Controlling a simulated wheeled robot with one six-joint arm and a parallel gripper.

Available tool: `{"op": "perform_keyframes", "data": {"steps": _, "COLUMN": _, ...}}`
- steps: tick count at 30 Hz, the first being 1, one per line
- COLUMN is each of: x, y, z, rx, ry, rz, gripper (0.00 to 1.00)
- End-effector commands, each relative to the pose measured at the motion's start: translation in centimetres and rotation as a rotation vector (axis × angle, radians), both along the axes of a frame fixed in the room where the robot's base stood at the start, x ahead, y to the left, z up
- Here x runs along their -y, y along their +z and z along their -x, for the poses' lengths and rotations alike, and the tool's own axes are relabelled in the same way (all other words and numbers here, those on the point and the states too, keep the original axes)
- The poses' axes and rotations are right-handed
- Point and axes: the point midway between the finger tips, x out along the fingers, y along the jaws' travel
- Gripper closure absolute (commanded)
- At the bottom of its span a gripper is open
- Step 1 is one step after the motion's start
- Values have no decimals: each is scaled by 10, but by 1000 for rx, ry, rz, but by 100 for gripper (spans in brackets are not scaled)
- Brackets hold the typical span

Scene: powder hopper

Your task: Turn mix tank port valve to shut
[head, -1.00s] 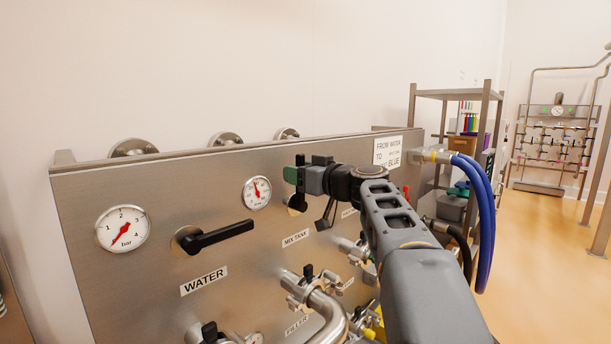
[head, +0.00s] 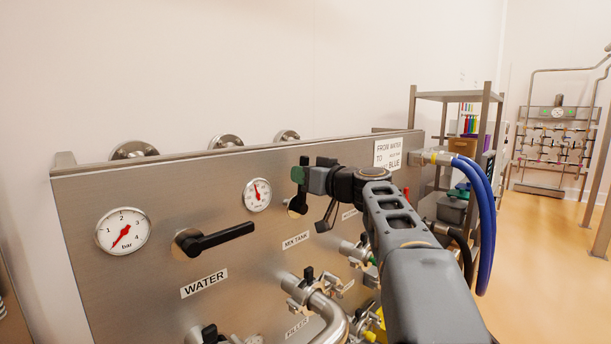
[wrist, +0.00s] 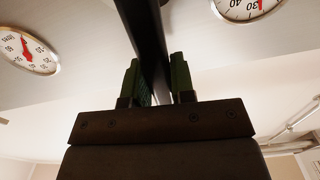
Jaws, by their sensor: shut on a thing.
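The MIX TANK valve handle (head: 298,205) is a black lever on the steel panel, above the MIX TANK label (head: 295,240). Its lower part shows in the head view, and my gripper hides much of the rest. My gripper (head: 301,172) has green finger pads and is shut on this handle. In the wrist view the black handle (wrist: 146,35) runs down from the top between the two green pads of my gripper (wrist: 160,85). The handle stands roughly upright in the head view.
The WATER valve's black handle (head: 222,236) lies near horizontal at left. A pressure gauge (head: 257,195) sits just left of my gripper. Pipes and smaller valves (head: 318,295) crowd the panel below. Blue hoses (head: 482,225) hang at right, before a shelf (head: 460,96).

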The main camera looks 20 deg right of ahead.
Motion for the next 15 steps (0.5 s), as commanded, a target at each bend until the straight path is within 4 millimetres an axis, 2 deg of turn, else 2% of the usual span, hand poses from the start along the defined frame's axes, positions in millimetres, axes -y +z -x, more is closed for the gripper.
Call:
{"op": "perform_keyframes", "data": {"steps": 7, "x": 19, "y": -6, "z": -8, "rx": -103, "ry": 0, "rz": -237, "gripper": 100}}
{"op": "perform_keyframes", "data": {"steps": 15, "x": 23, "y": -8, "z": -10, "rx": -123, "ry": 1, "rz": -287, "gripper": 100}}
